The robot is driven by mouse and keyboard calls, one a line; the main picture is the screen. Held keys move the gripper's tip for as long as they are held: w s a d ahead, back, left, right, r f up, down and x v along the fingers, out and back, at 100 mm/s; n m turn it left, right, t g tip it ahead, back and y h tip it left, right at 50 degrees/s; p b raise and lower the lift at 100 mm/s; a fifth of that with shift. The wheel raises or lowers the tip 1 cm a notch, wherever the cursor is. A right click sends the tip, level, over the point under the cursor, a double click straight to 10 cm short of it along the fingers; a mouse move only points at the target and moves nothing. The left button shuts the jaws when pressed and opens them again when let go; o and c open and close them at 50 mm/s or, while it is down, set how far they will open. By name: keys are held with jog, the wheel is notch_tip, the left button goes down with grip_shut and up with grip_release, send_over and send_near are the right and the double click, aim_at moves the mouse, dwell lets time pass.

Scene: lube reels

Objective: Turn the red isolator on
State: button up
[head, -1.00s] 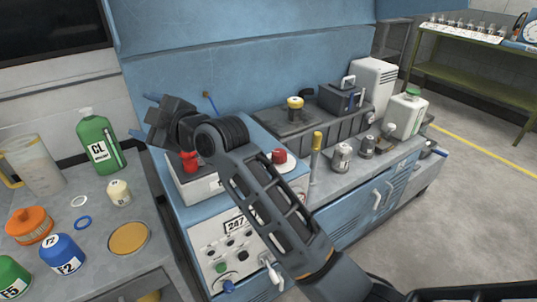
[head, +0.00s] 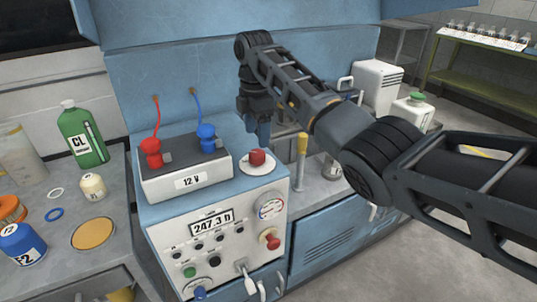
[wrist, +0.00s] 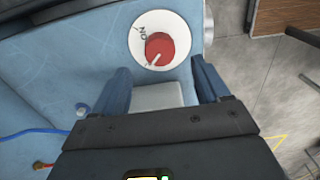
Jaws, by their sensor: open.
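My gripper (head: 261,128) hangs pointing down above and slightly behind the knob. In the wrist view my gripper (wrist: 160,76) has its two blue fingers spread apart, with nothing between them.
Left of the isolator is a 12 V battery (head: 185,172) with a red clamp (head: 151,150) and a blue clamp (head: 206,136). A yellow-topped post (head: 301,150) stands close on the right. The front panel has another red knob (head: 269,239).

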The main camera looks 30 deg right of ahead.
aim_at(257, 153)
notch_tip(257, 153, down, 8)
jog(key=shift+a+r+p, duration=0.1)
jog(key=shift+r+p, duration=0.15)
jog(key=shift+p, duration=0.05)
jog(key=shift+c, duration=0.2)
jog(key=c, duration=1)
